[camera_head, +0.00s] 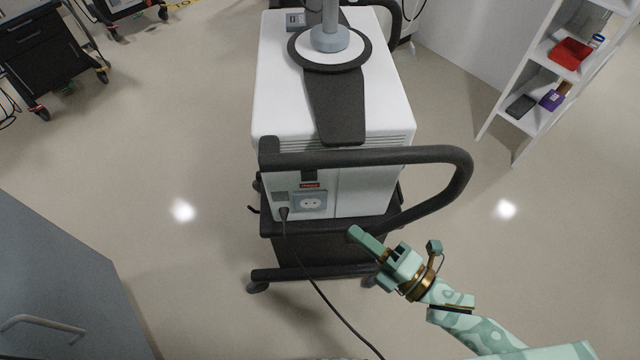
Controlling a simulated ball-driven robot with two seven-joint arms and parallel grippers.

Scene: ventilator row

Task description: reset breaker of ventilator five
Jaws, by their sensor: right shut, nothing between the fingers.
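A white ventilator (290,95) on a dark wheeled cart stands in the middle of the head view, its panelled end towards me. On that end I see a small red-marked part (310,185), perhaps the breaker, above a white socket (310,202). No number five is readable. My right gripper (354,233) is shut and empty, in front of the cart at its lower right, below and right of the socket. I cannot tell whether it touches anything. My left gripper is not in view.
A black handle bar (400,156) loops around the ventilator's near end and right side. A dark cable (320,290) runs from a plug to the floor. A grey cabinet (60,270) stands at lower left, a white shelf (540,90) at upper right. Floor is clear either side.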

